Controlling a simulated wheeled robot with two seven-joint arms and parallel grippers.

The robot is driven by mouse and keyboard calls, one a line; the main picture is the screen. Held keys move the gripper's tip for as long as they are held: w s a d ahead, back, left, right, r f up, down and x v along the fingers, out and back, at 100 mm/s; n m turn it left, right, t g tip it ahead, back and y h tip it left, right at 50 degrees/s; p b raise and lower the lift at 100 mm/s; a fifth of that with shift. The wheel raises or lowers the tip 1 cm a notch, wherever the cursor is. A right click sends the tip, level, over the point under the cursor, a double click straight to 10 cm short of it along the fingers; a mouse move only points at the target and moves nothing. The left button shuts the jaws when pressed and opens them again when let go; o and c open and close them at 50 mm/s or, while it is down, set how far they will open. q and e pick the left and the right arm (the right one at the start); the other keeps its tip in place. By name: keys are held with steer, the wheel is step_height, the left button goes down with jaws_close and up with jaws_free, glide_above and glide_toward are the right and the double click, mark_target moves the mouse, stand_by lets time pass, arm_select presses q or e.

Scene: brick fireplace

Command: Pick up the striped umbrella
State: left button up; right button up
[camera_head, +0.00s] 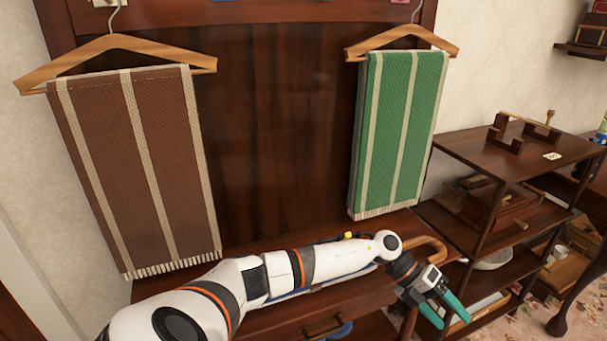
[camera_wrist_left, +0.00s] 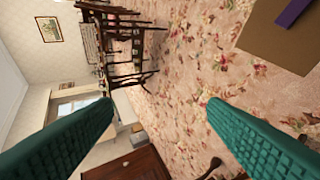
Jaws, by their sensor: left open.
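A curved wooden hook handle (camera_head: 436,247), which looks like the umbrella's, shows just behind my left wrist in the head view. A thin blue and pale edge (camera_head: 300,293) shows along the underside of my left forearm and may be the umbrella's canopy. The rest is hidden behind my arm, and I cannot make out its stripes. My left gripper (camera_head: 449,312) is open and empty, in front of and below the handle, pointing down to the right. In the left wrist view its teal fingers (camera_wrist_left: 162,125) are apart with nothing between them. My right gripper is not in view.
A brown striped towel (camera_head: 140,175) and a green striped towel (camera_head: 398,130) hang on wooden hangers above the dark wooden bench. A dark shelf (camera_head: 510,155) with several items stands close on the right. Flowered carpet (camera_wrist_left: 200,70) lies beyond my fingers in the wrist view.

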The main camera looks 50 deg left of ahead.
mark_target(321, 284)
arm_select(q)
steer(key=s+a+r+m+y+b, duration=0.25)
steer(key=a+y, duration=0.25)
steer(key=a, duration=0.3)
steer(key=s+a+r+m+g+y+b, duration=0.1)
steer(key=a+r+y+b, duration=0.15)
steer(key=a+y, duration=0.35)
steer(key=s+a+r+m+y+b, duration=0.1)
steer(key=s+a+r+y+b, duration=0.2)
steer(key=a, duration=0.6)
steer(key=shift+y, duration=0.6)
steer(key=x, duration=0.6)
steer(key=shift+w+a+f, duration=0.25)
steer(key=shift+w, duration=0.1)
steer(key=x, duration=0.5)
steer(key=shift+d+f, duration=0.1)
steer(key=shift+f, duration=0.5)
steer(key=c, duration=1)
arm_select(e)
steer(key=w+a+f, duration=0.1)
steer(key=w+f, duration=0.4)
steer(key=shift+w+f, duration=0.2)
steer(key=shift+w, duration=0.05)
